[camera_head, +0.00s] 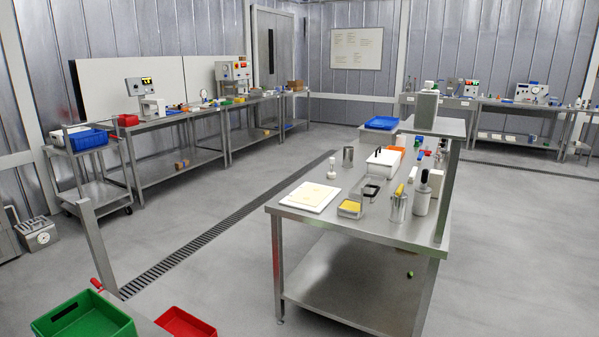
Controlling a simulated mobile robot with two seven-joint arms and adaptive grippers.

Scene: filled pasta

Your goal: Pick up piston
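I cannot tell for certain which thing is the piston. A small white upright piece (332,169) with a narrow stem and wider ends stands on the steel table (296,214) at centre right, and its shape is like a piston. A grey metal cylinder (348,156) stands behind it to the right. A white board (311,196) with a yellowish sheet on it lies in front of it. Neither of my grippers shows in the head view.
The steel table also carries a tray with yellow contents (350,208), a metal canister (398,207) and a white bottle (422,194). A green crate (84,318) and a red crate (184,322) are at bottom left. Open floor (200,280) lies left of the table.

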